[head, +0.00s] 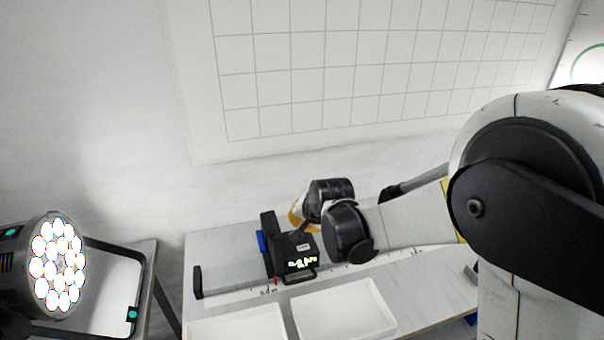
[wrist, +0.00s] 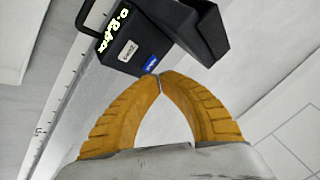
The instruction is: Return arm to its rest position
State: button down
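My gripper (wrist: 160,82) has two ribbed orange fingers, and their tips meet in the wrist view with nothing visible between them. The tips are at the edge of a black boxy device (wrist: 150,42) with a lit display; I cannot tell whether they touch it. In the head view my arm reaches in from the right over the table, and a bit of an orange finger shows beside the black wrist. The same device (head: 290,252) stands on the table just left of my wrist there. Most of the gripper is hidden behind the wrist in the head view.
Two white trays (head: 345,283) (head: 238,322) lie at the front of the table (head: 222,255). A ruler-like strip runs along it. A lit par can (head: 57,262) stands at the far left by a side table (head: 148,252). A gridded board (head: 370,60) hangs on the wall behind.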

jog(key=s+d+r+n, duration=0.1)
jog(key=s+d+r, duration=0.5)
jog(key=d+r, duration=0.1)
jog(key=s+d+r+n+h, duration=0.1)
jog(key=s+d, duration=0.5)
jog(key=s, duration=0.5)
jog(key=s+d+r+n+h, duration=0.1)
jog(key=s+d+r+n, duration=0.1)
jog(key=s+d, duration=0.4)
jog(key=s, duration=0.5)
jog(key=shift+h, duration=0.4)
jog(key=shift+a, duration=0.15)
